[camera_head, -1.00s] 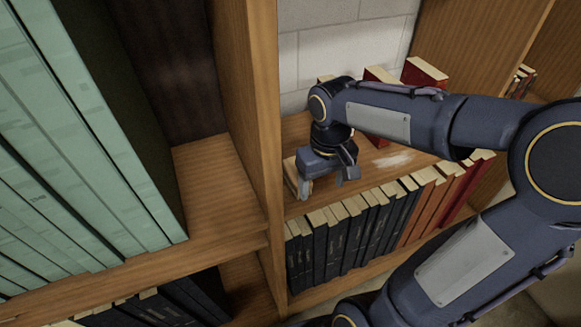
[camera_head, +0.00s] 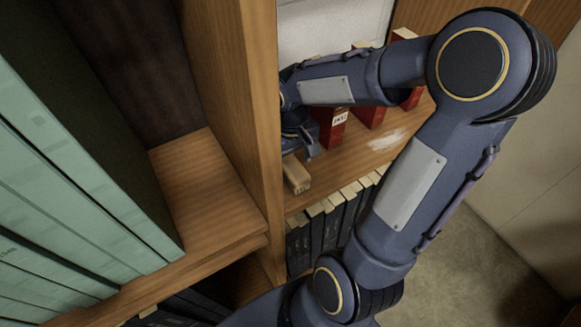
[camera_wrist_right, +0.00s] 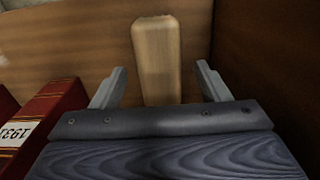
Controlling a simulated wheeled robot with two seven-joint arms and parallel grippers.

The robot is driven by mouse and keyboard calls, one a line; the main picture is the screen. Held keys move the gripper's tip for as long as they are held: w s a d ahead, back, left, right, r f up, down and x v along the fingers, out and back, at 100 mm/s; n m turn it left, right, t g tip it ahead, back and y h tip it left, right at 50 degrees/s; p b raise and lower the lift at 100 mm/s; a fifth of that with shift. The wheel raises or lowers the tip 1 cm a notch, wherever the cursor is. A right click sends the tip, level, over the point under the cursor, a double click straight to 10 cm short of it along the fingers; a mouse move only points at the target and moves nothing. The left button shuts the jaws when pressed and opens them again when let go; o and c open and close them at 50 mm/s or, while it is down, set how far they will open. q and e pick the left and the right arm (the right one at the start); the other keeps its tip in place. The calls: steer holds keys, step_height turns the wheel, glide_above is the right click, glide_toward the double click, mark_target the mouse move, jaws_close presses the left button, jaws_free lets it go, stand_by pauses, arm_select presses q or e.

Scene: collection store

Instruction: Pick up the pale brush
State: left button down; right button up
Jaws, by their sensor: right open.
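The pale brush (camera_head: 297,175) is a light wooden block-like piece on the shelf, close to the upright panel in the head view. In the right wrist view the pale brush (camera_wrist_right: 157,58) stands out lengthwise, centred between the fingers. My right gripper (camera_wrist_right: 161,68) is open, one finger on each side of it in the picture, with gaps on both sides. I cannot tell how far between the fingers it reaches. In the head view my right gripper (camera_head: 306,146) is partly hidden by its own wrist and the panel. My left gripper is not in view.
A wooden upright panel (camera_head: 236,110) stands close left of my right gripper. Red books (camera_head: 334,125) stand behind it; one labelled 1931 (camera_wrist_right: 40,125) shows at left in the wrist view. A whitish patch (camera_head: 387,140) marks the shelf. Dark books (camera_head: 318,232) fill the shelf below.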

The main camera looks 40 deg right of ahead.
steer(key=shift+f, duration=1.3)
steer(key=c, duration=1.1)
steer(key=shift+r, duration=0.1)
steer(key=shift+w+r, duration=0.1)
steer(key=shift+r, duration=0.35)
steer(key=shift+s+r+b, duration=0.3)
steer(key=shift+r, duration=0.3)
steer(key=shift+s+r+b, duration=0.25)
steer(key=shift+s+r, duration=0.05)
steer(key=shift+r, duration=0.3)
steer(key=s+a+b, duration=0.1)
steer(key=s+b, duration=0.1)
steer(key=s, duration=1.5)
steer(key=shift+a, duration=0.1)
